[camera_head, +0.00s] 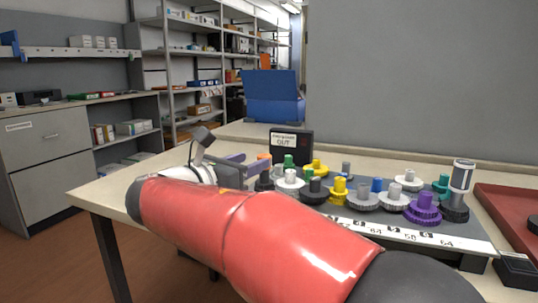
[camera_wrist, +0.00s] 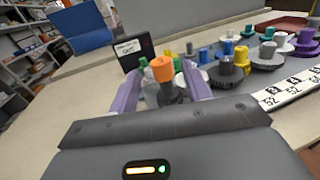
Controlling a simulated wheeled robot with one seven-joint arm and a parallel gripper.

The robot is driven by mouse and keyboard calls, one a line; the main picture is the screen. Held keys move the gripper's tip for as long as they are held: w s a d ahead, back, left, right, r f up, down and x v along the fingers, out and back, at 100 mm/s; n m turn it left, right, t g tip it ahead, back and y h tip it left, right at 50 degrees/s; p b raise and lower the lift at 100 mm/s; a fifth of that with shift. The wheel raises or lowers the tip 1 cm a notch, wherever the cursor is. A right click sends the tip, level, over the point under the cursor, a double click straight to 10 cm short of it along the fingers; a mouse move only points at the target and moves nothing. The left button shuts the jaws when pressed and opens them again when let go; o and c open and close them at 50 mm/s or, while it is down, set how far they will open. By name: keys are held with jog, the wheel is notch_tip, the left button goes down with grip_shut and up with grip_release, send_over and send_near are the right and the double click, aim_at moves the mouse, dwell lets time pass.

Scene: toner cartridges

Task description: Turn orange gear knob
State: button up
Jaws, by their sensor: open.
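My gripper is open, and I see no finger touching the knob. In the head view the orange knob (camera_head: 263,157) is mostly hidden behind my gripper (camera_head: 256,161), with only its top showing. I cannot tell from these views how deep the fingers reach around it.
Several coloured gears crowd the board to the right, including a green knob (camera_head: 289,161), a yellow gear (camera_head: 339,190) and a purple gear (camera_head: 423,208). A black sign box (camera_head: 291,147) stands behind. A blue bin (camera_head: 274,96) is farther back. A red tray (camera_head: 505,207) lies at right.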

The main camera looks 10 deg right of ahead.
aim_at(264, 155)
jog(key=x, duration=0.5)
jog(key=shift+w+d, duration=0.15)
jog(key=shift+d, duration=0.15)
jog(key=c, duration=0.9)
jog(key=shift+c, duration=0.2)
jog(key=shift+n+t+y, duration=0.4)
jog(key=shift+t, duration=0.1)
jog(key=n+t+y+b, duration=0.2)
jog(key=n+t+y, duration=0.1)
jog(key=shift+f+y, duration=0.15)
jog(key=shift+y, duration=0.15)
jog(key=n+t+y+b, duration=0.1)
jog(key=n+y+b, duration=0.1)
jog(key=y, duration=0.1)
jog(key=n+t+y+b, duration=0.1)
jog(key=n+y, duration=0.1)
jog(key=y, duration=0.1)
jog(key=shift+d+f+t+b, duration=0.1)
jog(key=shift+t+b, duration=0.2)
jog(key=shift+b, duration=0.05)
jog(key=shift+r+n+y+b, duration=0.2)
jog(key=shift+n+y+b, duration=0.6)
jog(key=shift+n+y, duration=0.8)
jog(key=shift+y, duration=0.5)
